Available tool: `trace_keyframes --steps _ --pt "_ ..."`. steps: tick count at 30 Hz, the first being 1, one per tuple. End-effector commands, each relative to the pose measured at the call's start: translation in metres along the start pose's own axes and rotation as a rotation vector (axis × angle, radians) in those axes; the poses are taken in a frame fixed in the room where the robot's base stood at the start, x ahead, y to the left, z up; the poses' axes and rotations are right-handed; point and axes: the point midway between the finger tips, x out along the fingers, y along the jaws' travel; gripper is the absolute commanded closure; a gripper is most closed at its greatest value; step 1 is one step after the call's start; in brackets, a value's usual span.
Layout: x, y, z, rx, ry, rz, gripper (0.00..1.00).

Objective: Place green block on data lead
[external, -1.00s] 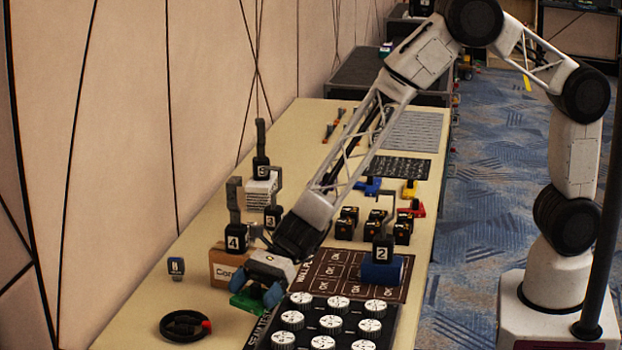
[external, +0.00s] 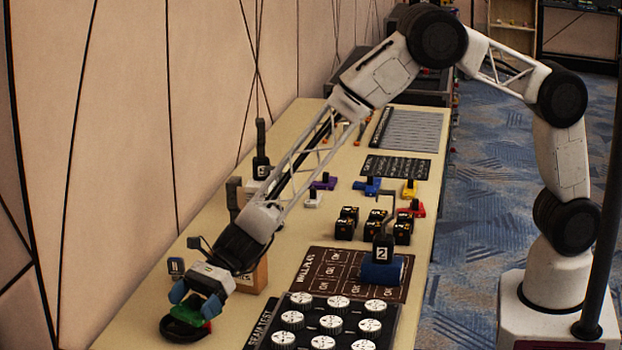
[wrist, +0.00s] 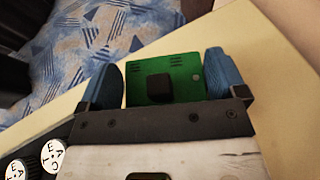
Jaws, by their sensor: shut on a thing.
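The green block (wrist: 183,76) is flat with a dark knob on top. It sits between the blue fingertips of my gripper (wrist: 170,78), which is shut on it. In the external view my gripper (external: 196,302) holds the green block (external: 190,312) over the data lead (external: 178,332), a black coil near the front left of the table. The block and fingers cover part of the coil. I cannot tell whether the block touches it. The lead does not show clearly in the wrist view.
A black panel with white knobs (external: 330,322) is right of my gripper. A cardboard box (external: 252,278) and a small dark block (external: 176,267) stand behind it. The table's edge (wrist: 285,45) lies close beyond the block.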

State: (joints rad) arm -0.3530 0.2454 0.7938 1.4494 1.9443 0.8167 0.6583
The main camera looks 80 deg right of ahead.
Motion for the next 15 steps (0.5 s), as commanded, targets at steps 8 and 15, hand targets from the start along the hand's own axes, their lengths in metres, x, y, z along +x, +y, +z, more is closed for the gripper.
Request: trace_keyframes --steps 8,15 --pt "0.0106 -0.0093 0.0026 0.001 0.000 0.000 0.35" --pt "0.0105 -0.0092 0.0026 0.001 0.000 0.000 0.35"
